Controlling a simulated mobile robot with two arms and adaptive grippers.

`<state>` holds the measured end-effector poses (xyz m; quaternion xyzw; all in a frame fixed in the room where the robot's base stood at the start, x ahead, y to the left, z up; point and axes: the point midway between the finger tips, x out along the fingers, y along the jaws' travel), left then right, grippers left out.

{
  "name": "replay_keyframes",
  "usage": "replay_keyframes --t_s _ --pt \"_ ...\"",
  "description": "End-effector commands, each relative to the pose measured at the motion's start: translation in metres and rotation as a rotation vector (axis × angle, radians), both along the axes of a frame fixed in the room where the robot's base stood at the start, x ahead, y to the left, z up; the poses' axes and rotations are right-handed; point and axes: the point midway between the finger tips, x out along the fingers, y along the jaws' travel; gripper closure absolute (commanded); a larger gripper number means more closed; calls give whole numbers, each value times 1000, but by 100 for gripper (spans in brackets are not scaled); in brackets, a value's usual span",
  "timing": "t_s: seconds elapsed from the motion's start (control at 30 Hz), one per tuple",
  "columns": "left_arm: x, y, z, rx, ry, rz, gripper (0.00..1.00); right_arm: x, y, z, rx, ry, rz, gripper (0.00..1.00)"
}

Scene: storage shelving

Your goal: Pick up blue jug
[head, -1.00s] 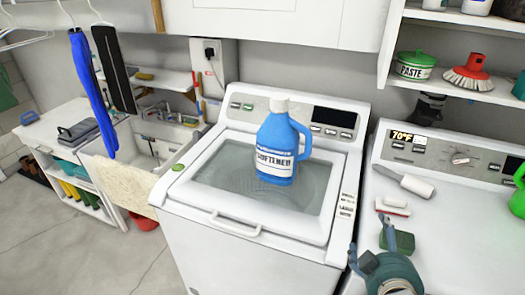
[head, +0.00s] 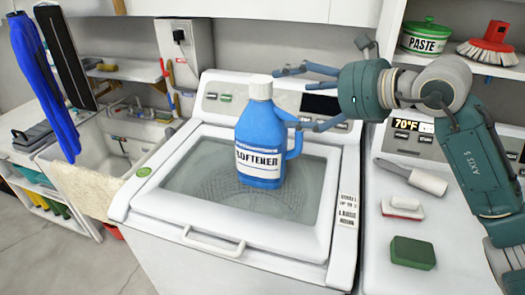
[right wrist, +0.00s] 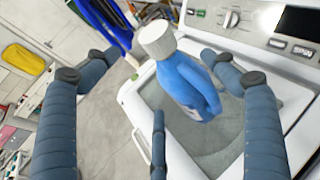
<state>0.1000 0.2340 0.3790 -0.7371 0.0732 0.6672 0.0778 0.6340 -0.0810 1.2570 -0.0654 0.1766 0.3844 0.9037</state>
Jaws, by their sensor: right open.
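The blue jug (head: 262,138) has a white cap and a softener label. It stands upright on the glass lid of the white washing machine (head: 215,244). My right gripper (head: 284,98) comes in from the right with its fingers spread open at the jug's upper right, near its handle. In the right wrist view the jug (right wrist: 185,80) shows between the spread fingers, and the gripper (right wrist: 155,95) holds nothing. Whether any finger touches the jug cannot be told. My left gripper is not in view.
On the machine at right lie a white-handled tool (head: 412,178), a red and white brush (head: 402,208) and a green sponge (head: 412,252). A shelf above holds a paste tub (head: 428,38) and a red brush (head: 488,46). A sink (head: 110,150) stands at left.

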Motion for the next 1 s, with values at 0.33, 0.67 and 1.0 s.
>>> replay_keyframes --t_s 0.33,0.67,1.0 --pt "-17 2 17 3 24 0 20 33 27 -17 -21 4 -12 16" --pt "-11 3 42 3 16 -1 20 53 54 -21 -20 6 -10 16" --pt "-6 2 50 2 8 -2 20 71 71 -36 -23 1 -12 16"
